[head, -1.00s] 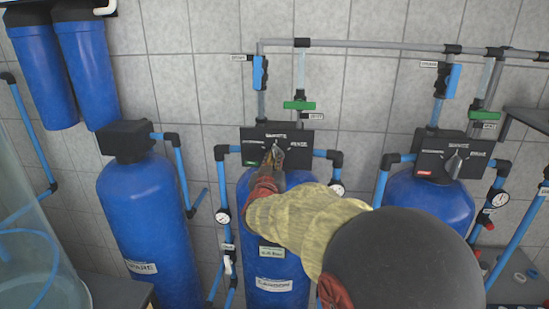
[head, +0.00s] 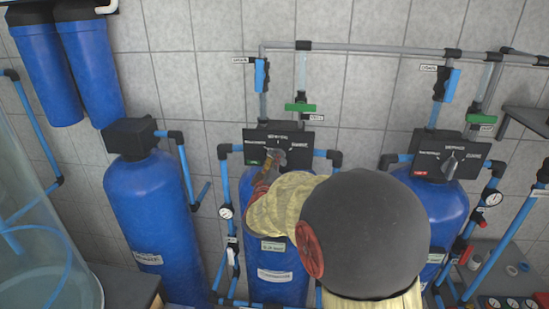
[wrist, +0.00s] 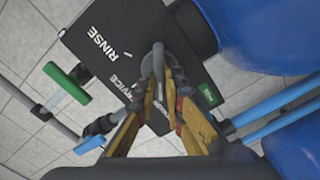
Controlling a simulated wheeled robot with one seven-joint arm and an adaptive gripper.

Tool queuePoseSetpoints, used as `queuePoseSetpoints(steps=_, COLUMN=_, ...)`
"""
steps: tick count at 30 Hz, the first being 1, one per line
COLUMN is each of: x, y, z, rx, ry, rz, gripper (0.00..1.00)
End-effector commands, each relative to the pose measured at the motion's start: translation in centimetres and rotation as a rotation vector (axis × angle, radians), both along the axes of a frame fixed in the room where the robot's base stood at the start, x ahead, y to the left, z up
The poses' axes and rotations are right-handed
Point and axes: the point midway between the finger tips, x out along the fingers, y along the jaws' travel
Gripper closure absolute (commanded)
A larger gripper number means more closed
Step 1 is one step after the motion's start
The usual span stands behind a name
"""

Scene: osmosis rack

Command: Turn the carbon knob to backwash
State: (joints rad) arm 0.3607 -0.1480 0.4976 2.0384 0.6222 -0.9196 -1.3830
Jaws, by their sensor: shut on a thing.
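The carbon tank (head: 265,232) is the blue middle tank, with a black valve panel (head: 258,134) on top. The panel also fills the upper middle of the wrist view (wrist: 190,55), where RINSE and part of SERVICE are readable. The grey carbon knob (wrist: 158,52) stands out from this panel. My gripper (wrist: 165,82) is shut on the knob, one finger on each side. In the head view my gripper (head: 275,160) is at the panel's lower middle and largely hides the knob. Its exact pointing direction is hard to tell.
A second blue tank with a similar panel and knob (head: 451,163) stands right. A plain blue tank (head: 150,215) stands left. Green-handled (head: 300,107) and blue-handled (head: 261,74) valves sit on pipes above. A gauge (head: 225,212) and pipes flank the carbon tank.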

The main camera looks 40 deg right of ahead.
Motion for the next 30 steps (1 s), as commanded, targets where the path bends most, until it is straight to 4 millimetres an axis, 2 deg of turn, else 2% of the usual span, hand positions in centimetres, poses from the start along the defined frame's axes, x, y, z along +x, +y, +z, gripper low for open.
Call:
queuePoseSetpoints(steps=22, x=0.06, y=0.05, z=-0.08, rx=-0.060, ry=0.068, rz=0.001, gripper=1.00)
queuePoseSetpoints(steps=23, x=0.06, y=0.05, z=-0.08, rx=-0.060, ry=0.068, rz=0.001, gripper=0.88)
queuePoseSetpoints(steps=30, x=0.05, y=0.04, z=-0.08, rx=-0.059, ry=0.068, rz=0.001, gripper=0.75)
